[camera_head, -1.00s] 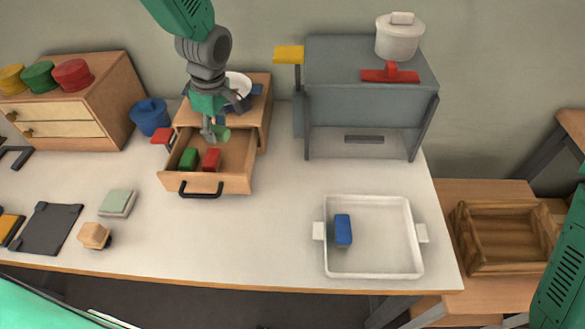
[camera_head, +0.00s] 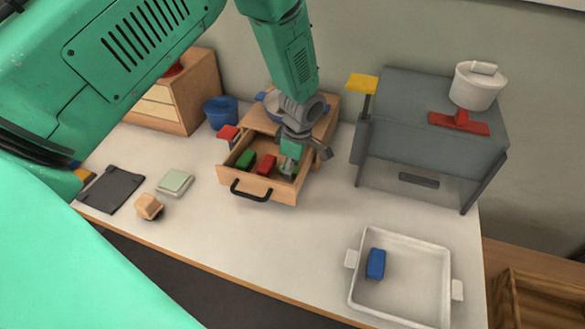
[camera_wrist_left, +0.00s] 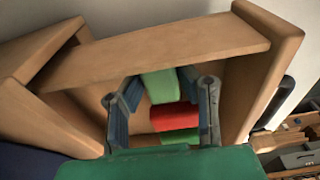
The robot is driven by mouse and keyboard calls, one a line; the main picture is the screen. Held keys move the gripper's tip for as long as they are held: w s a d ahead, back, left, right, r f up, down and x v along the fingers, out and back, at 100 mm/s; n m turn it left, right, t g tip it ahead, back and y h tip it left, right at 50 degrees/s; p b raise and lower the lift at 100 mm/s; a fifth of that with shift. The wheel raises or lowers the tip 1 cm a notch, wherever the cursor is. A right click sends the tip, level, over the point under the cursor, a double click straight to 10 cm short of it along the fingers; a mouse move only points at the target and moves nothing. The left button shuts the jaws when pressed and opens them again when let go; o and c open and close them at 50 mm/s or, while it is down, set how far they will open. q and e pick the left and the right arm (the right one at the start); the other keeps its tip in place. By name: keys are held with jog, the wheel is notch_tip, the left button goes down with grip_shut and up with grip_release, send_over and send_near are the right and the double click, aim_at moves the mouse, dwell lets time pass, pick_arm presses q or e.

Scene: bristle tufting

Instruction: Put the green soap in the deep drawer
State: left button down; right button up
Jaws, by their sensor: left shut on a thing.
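The deep drawer (camera_head: 231,188) is pulled open, with its black handle facing the front of the table. A green block (camera_head: 245,159) and a red block (camera_head: 266,165) lie inside it. My left gripper (camera_head: 287,171) points down into the drawer's right part. It is shut on a green piece, the green soap (camera_wrist_left: 180,137), which shows between the fingers in the left wrist view. There the red block (camera_wrist_left: 175,117) and the other green block (camera_wrist_left: 162,86) lie just beyond it. Whether the soap touches the drawer floor is hidden. My right gripper is out of view.
A blue pot (camera_head: 221,112) stands left of the drawer, and a grey oven-like box (camera_head: 430,135) with a white pot (camera_head: 477,87) stands to the right. A white tray (camera_head: 398,239) holds a blue block (camera_head: 376,263). The table between drawer and tray is clear.

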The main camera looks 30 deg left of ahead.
aim_at(295, 168)
pick_arm(q)
jog(key=shift+w+a+f, duration=0.2)
jog(key=shift+f, duration=0.2)
jog(key=c, duration=1.2)
grip_release()
jog(key=shift+a, duration=0.3)
jog(key=shift+d+r, duration=0.3)
jog(key=shift+d, duration=0.1)
jog(key=r, duration=1)
jog(key=shift+w+d+r, duration=0.1)
jog(key=shift+d+r, duration=0.05)
jog(key=shift+d, duration=0.2)
jog(key=shift+d+r, duration=0.3)
jog(key=shift+r, duration=0.3)
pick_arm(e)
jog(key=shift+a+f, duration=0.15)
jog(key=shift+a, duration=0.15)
pick_arm(q)
jog(key=shift+a, duration=0.1)
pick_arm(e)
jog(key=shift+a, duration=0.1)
